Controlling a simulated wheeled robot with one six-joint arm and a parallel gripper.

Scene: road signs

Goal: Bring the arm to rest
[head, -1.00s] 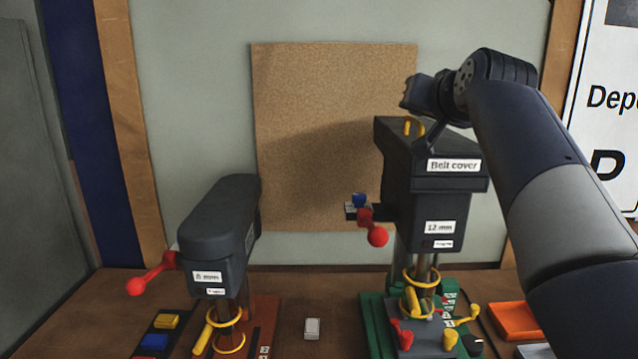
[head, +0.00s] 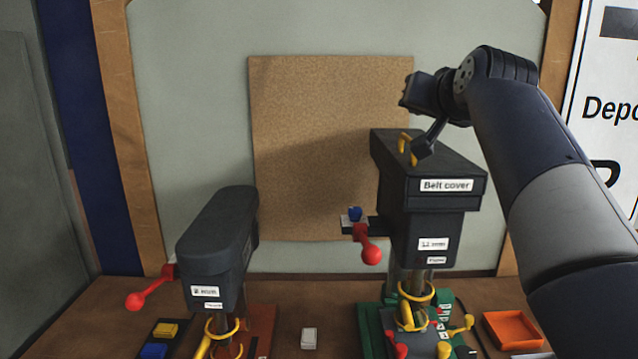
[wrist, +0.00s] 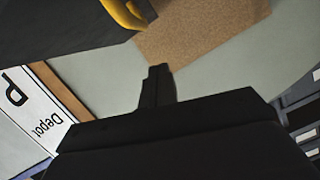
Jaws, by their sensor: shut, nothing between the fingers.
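My arm comes in from the right of the head view and bends over at the top. My gripper (head: 423,149) points down and left, close to the yellow handle (head: 404,143) on top of the belt cover machine (head: 430,168). Its narrow fingers are shut with nothing between them. In the wrist view my gripper (wrist: 158,72) is a dark, closed pair of fingers, and the yellow handle (wrist: 124,13) shows apart from it at the top. I cannot tell the exact gap between fingertips and handle in the head view.
A second drill-like machine (head: 220,240) with a red-knobbed lever stands at the left. A cork board (head: 320,140) hangs on the back wall. Open air lies between the machines.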

